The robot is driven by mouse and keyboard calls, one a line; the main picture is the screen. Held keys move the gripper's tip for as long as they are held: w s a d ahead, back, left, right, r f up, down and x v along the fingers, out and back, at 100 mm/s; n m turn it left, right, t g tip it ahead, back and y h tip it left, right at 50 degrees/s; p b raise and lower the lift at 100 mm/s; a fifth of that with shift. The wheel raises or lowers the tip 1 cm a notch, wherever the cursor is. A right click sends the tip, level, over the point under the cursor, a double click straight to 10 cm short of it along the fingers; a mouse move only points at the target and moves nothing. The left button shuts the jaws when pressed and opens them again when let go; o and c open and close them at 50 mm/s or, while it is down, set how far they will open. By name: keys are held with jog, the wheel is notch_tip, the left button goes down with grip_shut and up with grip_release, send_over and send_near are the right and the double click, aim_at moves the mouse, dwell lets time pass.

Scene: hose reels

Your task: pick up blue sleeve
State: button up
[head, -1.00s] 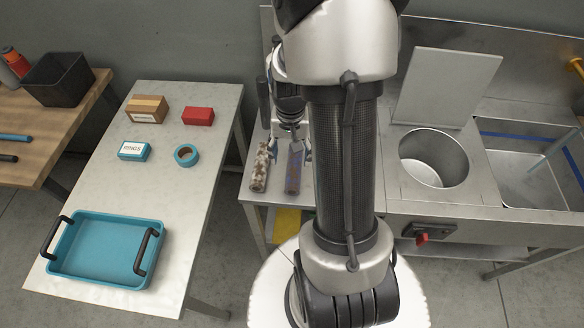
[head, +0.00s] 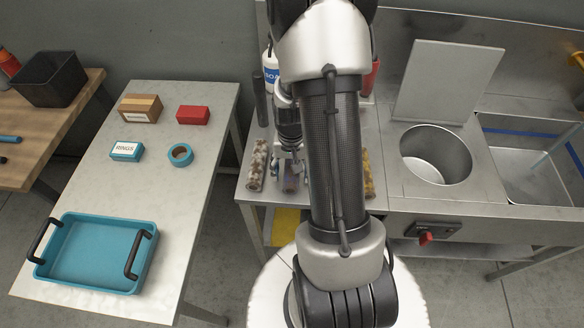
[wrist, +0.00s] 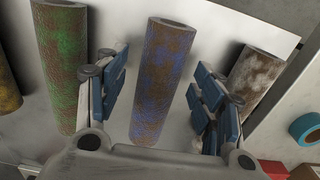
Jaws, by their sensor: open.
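The blue sleeve (wrist: 165,75) is a tube mottled brown and blue. In the wrist view it lies between the two open fingers of my gripper (wrist: 158,100), with a visible gap on both sides. In the head view only a small part of the blue sleeve (head: 291,183) shows below my gripper (head: 291,160). My arm hides much of that area. The gripper is open and holds nothing.
A green-brown sleeve (wrist: 62,60) lies left of the gripper in the wrist view, a white-brown sleeve (wrist: 250,80) right. A yellowish sleeve (head: 369,178) shows beside my arm. The left table holds a teal tray (head: 60,284), a red box (head: 193,115) and a tape roll (head: 180,155).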

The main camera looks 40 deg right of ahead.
jog(key=shift+c, duration=0.3)
jog(key=c, duration=1.1)
jog(key=shift+r, duration=0.1)
